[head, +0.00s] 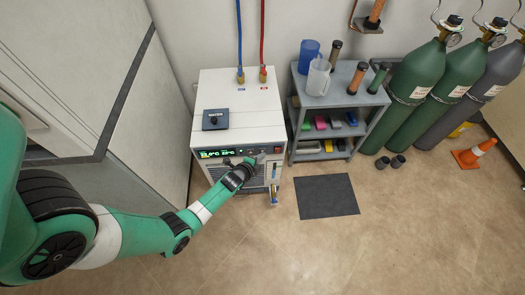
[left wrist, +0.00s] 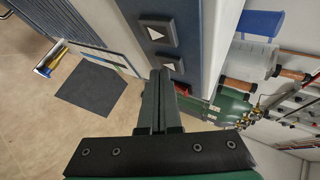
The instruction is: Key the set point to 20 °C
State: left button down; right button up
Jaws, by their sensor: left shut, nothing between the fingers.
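The white chiller unit (head: 240,100) stands against the wall, with a lit green display (head: 217,153) on its front; its digits are too small to read surely. My left gripper (head: 252,162) is at the front panel, right of the display, and covers part of the panel. In the left wrist view two dark square keys with pale triangles show, an outer key (left wrist: 157,31) and an inner key (left wrist: 173,65). My left gripper's shut, empty fingertips (left wrist: 160,76) are close beside the inner key; whether they touch it I cannot tell. My right gripper is not in view.
A red part (left wrist: 182,88) shows just beyond the fingertips. A grey shelf cart (head: 340,95) with jugs and bottles stands right of the unit, then green gas cylinders (head: 415,75). A grey cabinet (head: 150,95) stands left.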

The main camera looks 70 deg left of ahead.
pick_arm(q)
jog(key=shift+w+a, duration=0.1)
jog(key=shift+a, duration=0.2)
dwell(0.6)
jog(key=shift+d, duration=0.15)
jog(key=shift+s+d, duration=0.25)
jog(key=shift+d, duration=0.35)
jog(key=d, duration=0.1)
jog(key=s+d, duration=0.1)
jog(key=d, duration=0.1)
jog(key=d+b, duration=0.1)
jog(key=shift+s+d, duration=0.25)
jog(key=shift+d, duration=0.1)
jog(key=shift+w, duration=0.1)
dwell(2.5)
